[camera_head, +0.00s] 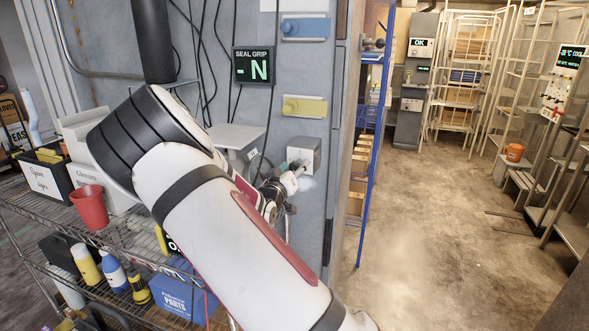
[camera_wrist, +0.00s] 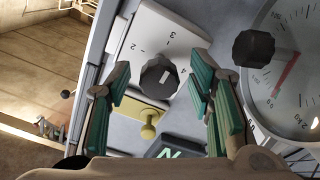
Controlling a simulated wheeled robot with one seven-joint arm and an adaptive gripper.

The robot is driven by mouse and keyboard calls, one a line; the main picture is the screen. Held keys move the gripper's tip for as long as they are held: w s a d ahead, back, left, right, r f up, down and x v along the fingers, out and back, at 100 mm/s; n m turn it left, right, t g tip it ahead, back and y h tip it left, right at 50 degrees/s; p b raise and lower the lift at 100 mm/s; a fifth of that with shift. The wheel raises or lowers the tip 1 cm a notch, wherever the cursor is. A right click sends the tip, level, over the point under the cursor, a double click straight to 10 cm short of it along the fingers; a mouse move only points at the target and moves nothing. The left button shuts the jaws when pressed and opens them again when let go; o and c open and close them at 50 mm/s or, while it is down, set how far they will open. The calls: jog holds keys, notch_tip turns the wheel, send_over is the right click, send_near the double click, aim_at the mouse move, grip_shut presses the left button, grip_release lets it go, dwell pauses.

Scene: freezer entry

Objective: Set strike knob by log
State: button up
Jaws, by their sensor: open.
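In the wrist view, a dark round knob (camera_wrist: 152,80) with a pale mark sits on a white numbered plate (camera_wrist: 143,30). The numbers 2, 3 and 4 show; the mark lies toward the 4 side, but its exact setting is unclear. My gripper (camera_wrist: 159,84) is open, its green-padded fingers on either side of the knob in the picture, with a visible gap at each side. In the head view, my gripper (camera_head: 291,181) is close to a pale box (camera_head: 304,153) on the grey wall, and the knob is hidden. I cannot identify a log in either view.
A gauge (camera_wrist: 292,85) with a red needle and a dark faceted knob (camera_wrist: 253,48) is at the right. A yellow plate (camera_head: 304,106) and a SEAL GRIP display (camera_head: 253,66) are on the wall. A wire shelf (camera_head: 120,240) stands left; open floor (camera_head: 440,230) lies right.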

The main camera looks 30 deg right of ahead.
jog(key=v, duration=1.1)
jog(key=shift+s+a, duration=0.15)
jog(key=shift+s, duration=0.05)
jog(key=a+f+g+y, duration=0.1)
jog(key=a+f+y, duration=0.1)
jog(key=a+y, duration=0.6)
jog(key=s+a+r+n+g+y, duration=0.1)
jog(key=s+a+r+y, duration=0.5)
jog(key=s, duration=0.2)
jog(key=s+r+n+g, duration=0.2)
jog(key=s+r, duration=0.1)
jog(key=s, duration=0.9)
jog(key=s+r+n+g, duration=0.1)
jog(key=s+r+n, duration=0.1)
jog(key=s, duration=1)
jog(key=shift+a+r+g, duration=0.35)
jog(key=shift+r+g, duration=0.05)
jog(key=shift+r, duration=0.25)
